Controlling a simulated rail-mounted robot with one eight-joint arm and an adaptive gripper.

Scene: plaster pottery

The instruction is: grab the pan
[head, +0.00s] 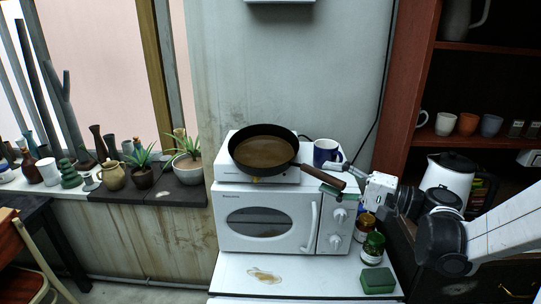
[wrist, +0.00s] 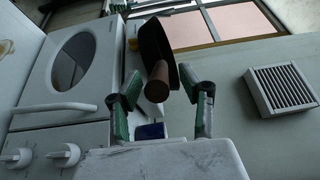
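The dark pan (head: 265,150) sits on a white hot plate (head: 243,173) on top of the microwave. Its brown handle (head: 325,176) points right and toward the front. My gripper (head: 335,178) is at the handle's end, fingers apart. In the wrist view the handle's round end (wrist: 157,85) shows between the green-padded fingers of my gripper (wrist: 163,98), with visible gaps on both sides. The pan's dark side (wrist: 157,45) rises behind it. Whether the handle's end lies fully between the fingertips or just ahead is hard to tell.
A blue mug (head: 326,152) stands just behind the handle. The white microwave (head: 270,220) is below. Brown and green jars (head: 373,248), a green block (head: 378,281) and a white kettle (head: 447,178) are at the right. Potted plants (head: 187,160) stand on the left ledge.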

